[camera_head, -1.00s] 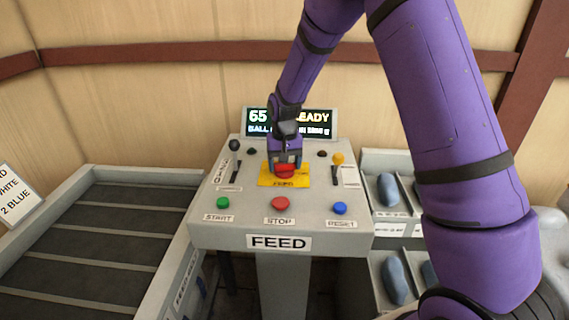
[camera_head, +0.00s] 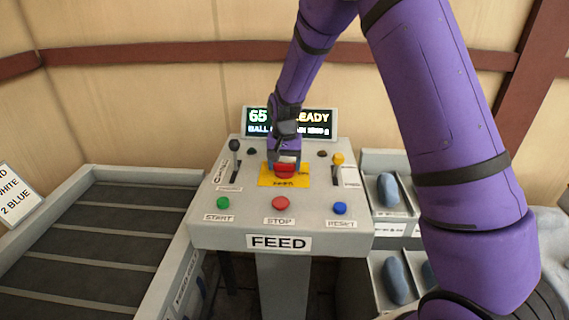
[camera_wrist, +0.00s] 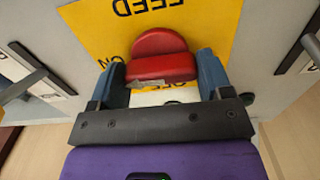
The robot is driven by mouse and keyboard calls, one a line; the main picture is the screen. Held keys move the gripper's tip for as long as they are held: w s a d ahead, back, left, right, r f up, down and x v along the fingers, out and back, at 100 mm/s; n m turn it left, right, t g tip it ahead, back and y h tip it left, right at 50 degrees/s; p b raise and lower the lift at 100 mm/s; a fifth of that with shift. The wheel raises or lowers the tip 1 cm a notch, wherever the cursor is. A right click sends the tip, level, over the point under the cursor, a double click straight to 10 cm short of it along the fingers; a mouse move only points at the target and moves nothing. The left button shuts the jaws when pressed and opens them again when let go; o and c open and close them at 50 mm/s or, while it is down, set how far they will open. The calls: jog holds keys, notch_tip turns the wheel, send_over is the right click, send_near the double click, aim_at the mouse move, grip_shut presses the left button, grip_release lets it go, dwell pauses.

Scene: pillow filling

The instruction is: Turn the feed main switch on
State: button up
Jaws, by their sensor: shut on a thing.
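The feed main switch is a red rotary knob (camera_head: 286,170) on a yellow plate (camera_head: 300,181) in the middle of the grey FEED panel (camera_head: 215,232). My gripper (camera_head: 285,163) points down at it from above. In the wrist view, the red knob (camera_wrist: 160,64) lies between the two blue fingers of my gripper (camera_wrist: 164,78), which is shut on it. The yellow plate (camera_wrist: 95,30) shows FEED upside down. Lettering beside the knob is partly hidden by the knob and fingers.
Green START (camera_head: 223,203), red STOP (camera_head: 281,204) and blue RESET (camera_head: 340,208) buttons line the panel front. A black-knobbed lever (camera_head: 234,146) stands left, a yellow-knobbed lever (camera_head: 338,160) right. A lit display (camera_head: 315,121) stands behind my wrist. Bins hold blue pieces (camera_head: 388,190).

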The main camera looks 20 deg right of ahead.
aim_at(285, 162)
jog(key=o, duration=0.9)
notch_tip(285, 162, up, 11)
jog(key=shift+f, duration=0.1)
jog(key=s+d+r+n+t, duration=0.1)
jog(key=s+d+r, duration=0.1)
jog(key=s+r, duration=0.6)
jog(key=s+d+r+n+t, duration=0.1)
jog(key=s+d+r+t, duration=0.15)
jog(key=s+r, duration=0.55)
jog(key=s+n, duration=0.1)
jog(key=s, duration=0.5)
jog(key=s+d+t, duration=0.1)
jog(key=s, duration=0.6)
jog(key=s+d+r+n, duration=0.1)
jog(key=s, duration=0.6)
jog(key=shift+d+n+t, duration=0.25)
jog(key=shift+n+t, duration=0.05)
jog(key=shift+t, duration=0.05)
